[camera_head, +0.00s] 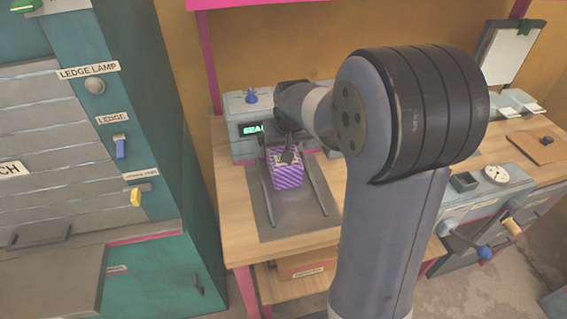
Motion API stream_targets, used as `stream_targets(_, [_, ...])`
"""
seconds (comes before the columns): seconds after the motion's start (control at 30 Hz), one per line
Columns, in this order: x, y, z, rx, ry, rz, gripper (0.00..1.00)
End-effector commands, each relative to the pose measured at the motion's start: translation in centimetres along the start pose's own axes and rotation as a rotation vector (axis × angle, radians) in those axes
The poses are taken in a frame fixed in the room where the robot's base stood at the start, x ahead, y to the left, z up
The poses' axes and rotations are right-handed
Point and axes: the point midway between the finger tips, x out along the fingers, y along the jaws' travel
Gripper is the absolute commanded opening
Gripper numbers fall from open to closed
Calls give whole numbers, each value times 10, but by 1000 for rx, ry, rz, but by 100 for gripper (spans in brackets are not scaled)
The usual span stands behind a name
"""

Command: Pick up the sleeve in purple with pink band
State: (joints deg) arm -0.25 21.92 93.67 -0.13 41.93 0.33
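A small box-like sleeve (288,181) in purple with diagonal stripes sits on a grey plate (265,222) between two thin rails. It has a paler, pinkish patch near its top, and I cannot make out a clear band. My gripper (287,157) points down at the upper part of the sleeve, very close to it or touching it. My wrist and forearm hide part of the gripper from above and the right. The fingers are too small and dark to show whether they are open or closed on the sleeve.
A grey machine (236,111) with a green display and blue knob stands behind the plate. A teal cabinet (186,190) with levers rises at the left. At right, a grey device (478,194) with a gauge and crank handles stands by a clipboard (507,52) and brown board (540,146).

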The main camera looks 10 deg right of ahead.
Motion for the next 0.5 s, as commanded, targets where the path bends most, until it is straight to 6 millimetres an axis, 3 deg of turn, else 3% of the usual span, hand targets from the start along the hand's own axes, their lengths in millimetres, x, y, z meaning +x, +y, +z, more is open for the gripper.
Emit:
stream_targets(0.27, [22,1,0,0,-1,0,98])
stream_targets(0.5, [54,2,1,0,-3,0,98])
